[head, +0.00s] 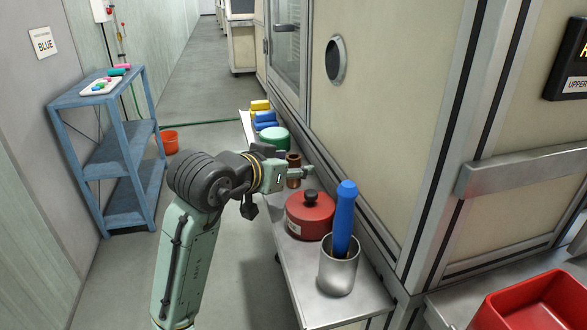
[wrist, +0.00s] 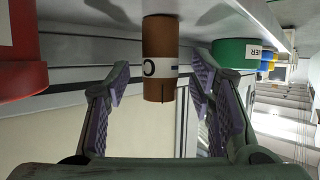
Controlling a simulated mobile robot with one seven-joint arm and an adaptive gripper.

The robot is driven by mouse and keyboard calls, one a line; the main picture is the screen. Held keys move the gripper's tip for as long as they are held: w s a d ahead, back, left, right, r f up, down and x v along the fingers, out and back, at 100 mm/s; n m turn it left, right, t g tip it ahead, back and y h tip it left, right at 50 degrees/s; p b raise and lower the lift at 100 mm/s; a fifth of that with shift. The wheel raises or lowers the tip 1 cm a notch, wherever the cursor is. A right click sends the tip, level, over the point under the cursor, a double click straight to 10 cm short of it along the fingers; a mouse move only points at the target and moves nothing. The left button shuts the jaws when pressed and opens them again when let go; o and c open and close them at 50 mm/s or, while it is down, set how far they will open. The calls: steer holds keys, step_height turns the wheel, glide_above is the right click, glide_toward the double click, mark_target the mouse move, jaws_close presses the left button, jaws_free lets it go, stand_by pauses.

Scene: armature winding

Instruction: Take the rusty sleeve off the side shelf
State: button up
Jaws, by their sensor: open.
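The rusty sleeve (head: 293,182) is a brown upright cylinder on the grey side shelf (head: 318,313). In the wrist view, which shows the scene upside down, the sleeve (wrist: 158,38) carries a white label band with a dark mark. My gripper (head: 296,166) is at the sleeve and partly covers it in the head view. In the wrist view my gripper (wrist: 161,78) is open, one finger to each side of the sleeve, with visible gaps. I cannot tell how deep the sleeve sits between the fingers.
A red lidded pot (head: 310,216) and a metal cup (head: 338,272) holding a blue-handled object (head: 345,215) stand nearer on the shelf. A green round container (head: 274,138) and blue and yellow items (head: 263,114) stand beyond. The cabinet wall (head: 400,130) borders the shelf's right.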

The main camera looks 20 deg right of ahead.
steer(key=shift+c, duration=0.3)
jaws_close()
stand_by(0.3)
